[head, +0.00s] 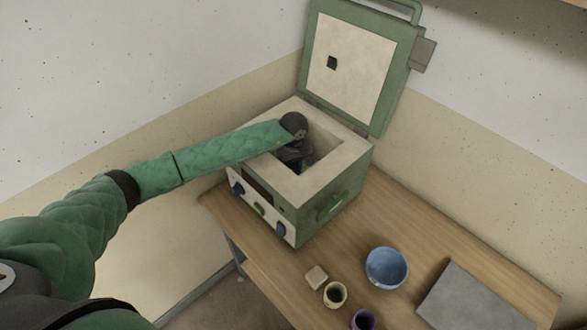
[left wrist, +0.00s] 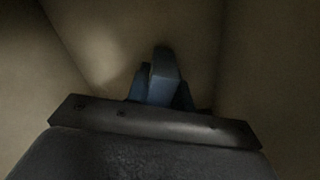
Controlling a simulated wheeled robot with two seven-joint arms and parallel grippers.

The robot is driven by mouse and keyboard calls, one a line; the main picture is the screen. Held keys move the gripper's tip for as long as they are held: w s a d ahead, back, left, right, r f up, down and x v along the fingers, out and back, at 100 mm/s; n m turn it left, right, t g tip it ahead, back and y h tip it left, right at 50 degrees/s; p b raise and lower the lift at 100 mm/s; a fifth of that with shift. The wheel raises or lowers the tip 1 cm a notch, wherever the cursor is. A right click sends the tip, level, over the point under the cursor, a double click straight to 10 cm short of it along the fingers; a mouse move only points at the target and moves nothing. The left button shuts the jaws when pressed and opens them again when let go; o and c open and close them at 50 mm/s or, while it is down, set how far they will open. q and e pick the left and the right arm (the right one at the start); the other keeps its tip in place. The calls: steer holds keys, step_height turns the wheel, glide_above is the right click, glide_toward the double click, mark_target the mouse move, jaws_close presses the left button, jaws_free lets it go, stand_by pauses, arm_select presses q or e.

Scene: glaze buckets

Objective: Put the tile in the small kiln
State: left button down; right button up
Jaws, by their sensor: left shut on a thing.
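The small kiln (head: 347,190) is a green box with a pale lining, standing open on the table. My left arm reaches over its front wall, and my left gripper (left wrist: 160,92) is down inside the chamber. In the head view the wrist and kiln walls hide the fingertips. In the left wrist view the gripper is shut on a blue-grey piece, which looks like the tile (left wrist: 164,72). It is dim and mostly hidden, with pale kiln walls around it. I cannot tell if it touches the kiln floor. My right gripper is not in view.
The kiln lid (head: 352,62) stands open at the back. On the wooden table (head: 400,225) are a blue bowl (head: 387,268), a small pale block (head: 316,276), a yellowish cup (head: 335,294), a purple cup (head: 364,320) and a grey slab (head: 475,300).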

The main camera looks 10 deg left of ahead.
arm_select(q)
steer(key=shift+f, duration=0.1)
steer(key=c, duration=1.2)
jaws_free()
steer(key=shift+c, duration=0.2)
